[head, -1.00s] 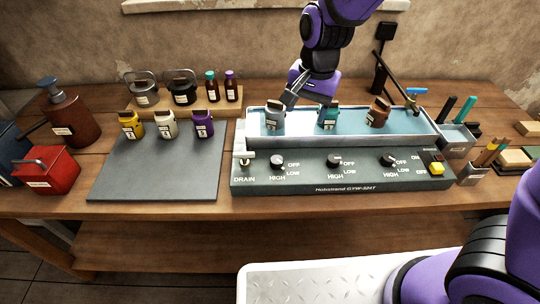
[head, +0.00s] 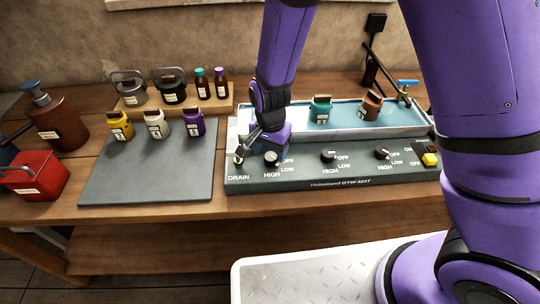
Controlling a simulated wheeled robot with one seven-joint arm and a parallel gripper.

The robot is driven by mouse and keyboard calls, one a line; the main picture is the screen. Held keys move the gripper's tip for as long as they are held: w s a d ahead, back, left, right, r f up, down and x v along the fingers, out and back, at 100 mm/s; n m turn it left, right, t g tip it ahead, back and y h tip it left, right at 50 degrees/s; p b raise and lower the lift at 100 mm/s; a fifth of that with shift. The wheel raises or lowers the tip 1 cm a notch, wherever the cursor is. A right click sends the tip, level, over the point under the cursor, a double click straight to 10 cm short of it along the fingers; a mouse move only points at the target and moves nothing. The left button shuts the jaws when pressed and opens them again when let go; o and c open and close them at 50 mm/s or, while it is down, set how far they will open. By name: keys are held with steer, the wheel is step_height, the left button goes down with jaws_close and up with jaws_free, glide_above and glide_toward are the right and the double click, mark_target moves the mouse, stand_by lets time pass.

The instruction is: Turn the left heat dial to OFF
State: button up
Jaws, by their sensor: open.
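The left heat dial (head: 271,158) is a small round knob with a pale top at the left of the dark control panel (head: 305,179). OFF and LOW are printed to its right and HIGH below it. I cannot make out clearly where it points. My gripper (head: 254,147) is open, just above and to the left of this dial, and looks empty. Its purple body overlaps the panel's rear edge and the tray's left end. Whether a finger touches the dial is unclear.
The drain valve (head: 239,159) sits close left of the dial. The middle dial (head: 328,155), right dial (head: 381,153) and yellow switch (head: 430,159) lie to the right. Behind is the water tray (head: 400,133) with a teal jar (head: 320,109) and a brown jar (head: 371,105).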

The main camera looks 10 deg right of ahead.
mark_target(271, 158)
steer(key=shift+f, duration=1.45)
steer(key=c, duration=0.9)
steer(key=shift+c, duration=0.2)
steer(key=n, duration=0.4)
steer(key=shift+d+n, duration=0.1)
steer(key=shift+n, duration=2.4)
